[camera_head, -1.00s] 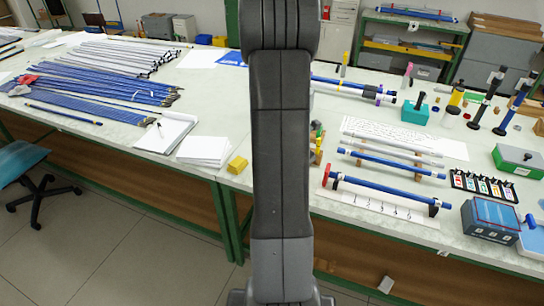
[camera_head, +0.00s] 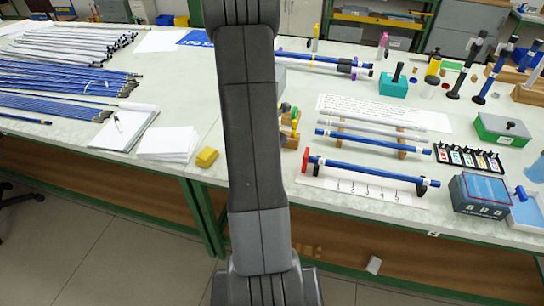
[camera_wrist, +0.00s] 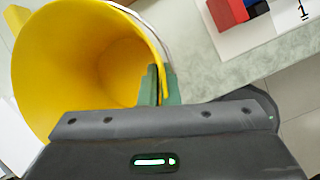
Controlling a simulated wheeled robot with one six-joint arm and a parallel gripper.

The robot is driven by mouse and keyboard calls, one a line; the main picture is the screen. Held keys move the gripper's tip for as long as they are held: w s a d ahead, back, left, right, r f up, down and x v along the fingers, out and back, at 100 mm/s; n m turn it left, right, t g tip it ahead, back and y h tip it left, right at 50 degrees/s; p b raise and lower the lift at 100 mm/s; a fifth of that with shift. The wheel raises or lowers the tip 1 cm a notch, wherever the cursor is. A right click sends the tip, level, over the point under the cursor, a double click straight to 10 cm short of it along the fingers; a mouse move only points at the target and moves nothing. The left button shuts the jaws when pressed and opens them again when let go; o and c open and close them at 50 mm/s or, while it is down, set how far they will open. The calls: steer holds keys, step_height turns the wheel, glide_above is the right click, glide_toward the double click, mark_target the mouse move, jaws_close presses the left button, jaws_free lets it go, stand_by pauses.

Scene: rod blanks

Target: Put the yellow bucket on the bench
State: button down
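The yellow bucket (camera_wrist: 80,62) fills the upper left of the wrist view, its open mouth towards the camera. My gripper (camera_wrist: 158,88) has its green fingers at the bucket's rim, one inside and one outside, closed on the wall.
A numbered card (camera_head: 365,188) with a blue rod on a stand is to the right. Bare bench lies behind the papers.

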steer(key=shift+f+b, duration=0.85)
steer(key=shift+f, duration=0.65)
steer(key=shift+f, duration=0.2)
steer(key=c, duration=1.7)
jaws_free()
steer(key=shift+r, duration=0.1)
steer(key=shift+r, duration=0.2)
steer(key=p+v, duration=0.5)
steer(key=v, duration=0.6)
steer(key=shift+s+a+r+p, duration=0.1)
steer(key=shift+s+r+p, duration=0.1)
steer(key=shift+r+p, duration=0.15)
